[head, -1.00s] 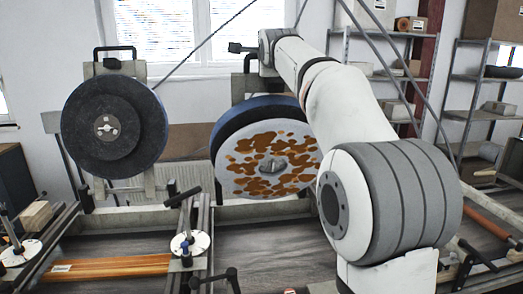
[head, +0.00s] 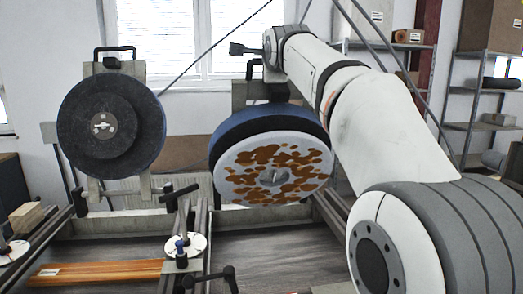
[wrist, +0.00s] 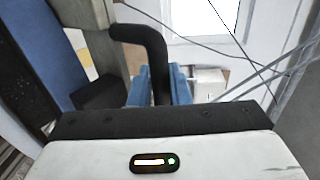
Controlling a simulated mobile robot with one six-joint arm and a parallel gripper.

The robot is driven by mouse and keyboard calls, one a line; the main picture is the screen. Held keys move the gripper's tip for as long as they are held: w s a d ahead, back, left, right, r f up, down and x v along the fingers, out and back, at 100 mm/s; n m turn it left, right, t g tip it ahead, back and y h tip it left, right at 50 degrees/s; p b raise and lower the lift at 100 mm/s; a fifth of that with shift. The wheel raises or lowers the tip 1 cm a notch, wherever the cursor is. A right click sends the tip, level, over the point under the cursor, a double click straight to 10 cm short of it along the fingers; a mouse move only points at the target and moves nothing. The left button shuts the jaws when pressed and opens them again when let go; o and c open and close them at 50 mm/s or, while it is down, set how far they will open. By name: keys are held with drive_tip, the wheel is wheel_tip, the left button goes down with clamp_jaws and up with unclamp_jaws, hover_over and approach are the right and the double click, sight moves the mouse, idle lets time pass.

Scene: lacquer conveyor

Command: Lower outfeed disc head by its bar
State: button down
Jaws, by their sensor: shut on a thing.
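The disc head at the middle carries a thick blue-rimmed disc (head: 262,124) with a pale face blotched orange-brown (head: 230,178). In the head view my arm hides the fingers. I take this held head as the outfeed one.
A second disc head with a dark, upright disc (head: 105,128) and its own bar (head: 115,50) stands at left. An orange wood board (head: 98,271) lies on the conveyor below. A round white plate (head: 186,246) stands between rails. Shelves (head: 480,125) stand at right.

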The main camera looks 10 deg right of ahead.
sight(273, 87)
drive_tip(key=shift+f, duration=0.1)
drive_tip(key=s+f+b, duration=0.5)
drive_tip(key=s+b, duration=0.1)
drive_tip(key=b, duration=0.1)
drive_tip(key=shift+b, duration=0.35)
drive_tip(key=s+f+b, duration=0.5)
drive_tip(key=b, duration=0.2)
drive_tip(key=shift+s+f, duration=0.25)
drive_tip(key=shift+f, duration=0.05)
